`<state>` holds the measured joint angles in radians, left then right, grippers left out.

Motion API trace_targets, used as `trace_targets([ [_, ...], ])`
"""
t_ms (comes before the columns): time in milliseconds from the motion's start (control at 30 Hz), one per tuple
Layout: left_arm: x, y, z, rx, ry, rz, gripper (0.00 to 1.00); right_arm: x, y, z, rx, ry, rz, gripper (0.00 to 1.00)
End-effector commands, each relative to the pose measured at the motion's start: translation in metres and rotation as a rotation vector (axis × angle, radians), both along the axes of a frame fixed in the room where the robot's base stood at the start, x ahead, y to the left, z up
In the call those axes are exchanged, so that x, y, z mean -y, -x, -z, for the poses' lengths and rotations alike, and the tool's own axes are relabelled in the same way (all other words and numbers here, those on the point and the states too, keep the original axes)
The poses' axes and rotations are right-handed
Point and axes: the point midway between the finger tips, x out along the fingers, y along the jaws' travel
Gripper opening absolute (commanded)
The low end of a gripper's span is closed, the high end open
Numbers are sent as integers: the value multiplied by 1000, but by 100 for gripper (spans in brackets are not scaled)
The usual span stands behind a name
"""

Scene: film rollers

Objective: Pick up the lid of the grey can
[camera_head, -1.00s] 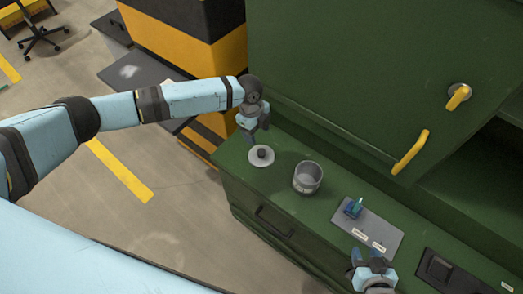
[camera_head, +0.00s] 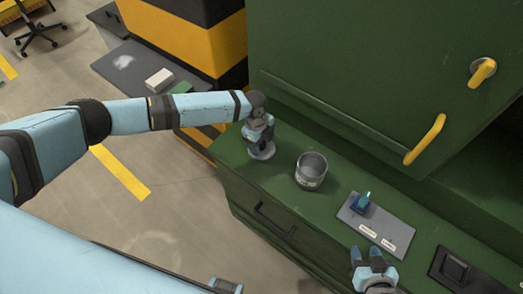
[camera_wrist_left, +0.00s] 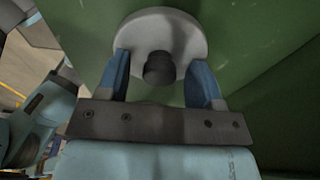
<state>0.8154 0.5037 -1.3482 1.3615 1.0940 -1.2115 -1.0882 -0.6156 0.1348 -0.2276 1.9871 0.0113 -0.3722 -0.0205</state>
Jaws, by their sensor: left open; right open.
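The lid (camera_head: 262,153) is a pale grey disc lying on the green cabinet top, left of the can. In the left wrist view the lid (camera_wrist_left: 165,30) shows a dark round knob (camera_wrist_left: 160,68). My left gripper (camera_head: 260,143) is right over the lid. In the left wrist view its blue fingers (camera_wrist_left: 163,75) are open, one on each side of the knob, with gaps between. The grey can (camera_head: 311,171) stands open and upright to the right of the lid. My right gripper (camera_head: 370,258) is open and empty near the cabinet's front edge.
A grey plate (camera_head: 375,226) with a small blue-green object (camera_head: 362,203) and labels lies right of the can. A dark tray (camera_head: 455,270) is further right. A green cabinet door with a yellow handle (camera_head: 425,139) rises behind.

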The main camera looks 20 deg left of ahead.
Motion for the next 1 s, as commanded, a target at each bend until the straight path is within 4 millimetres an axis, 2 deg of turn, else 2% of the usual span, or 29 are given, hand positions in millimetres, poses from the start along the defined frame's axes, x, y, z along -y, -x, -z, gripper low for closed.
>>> trace_targets([
  [167, 0, 0, -2, 0, 0, 0, 60, -1, -1, -4, 4, -2, -2, 43],
  [400, 0, 0, -2, 0, 0, 1, 7, -1, -1, -6, 8, -2, -2, 43],
  [667, 0, 0, -2, 0, 0, 1, 7, -1, 0, -4, 3, 0, -3, 43],
  [767, 1, 1, -9, 0, 0, 0, 7, 0, 1, -7, -1, 2, -3, 43],
  [867, 3, 2, -22, 0, 1, -1, 6, 2, 1, -18, -2, 7, 0, 43],
  [1000, 9, 4, -52, 0, 1, -5, 6, 6, 1, -44, 5, 14, 6, 43],
])
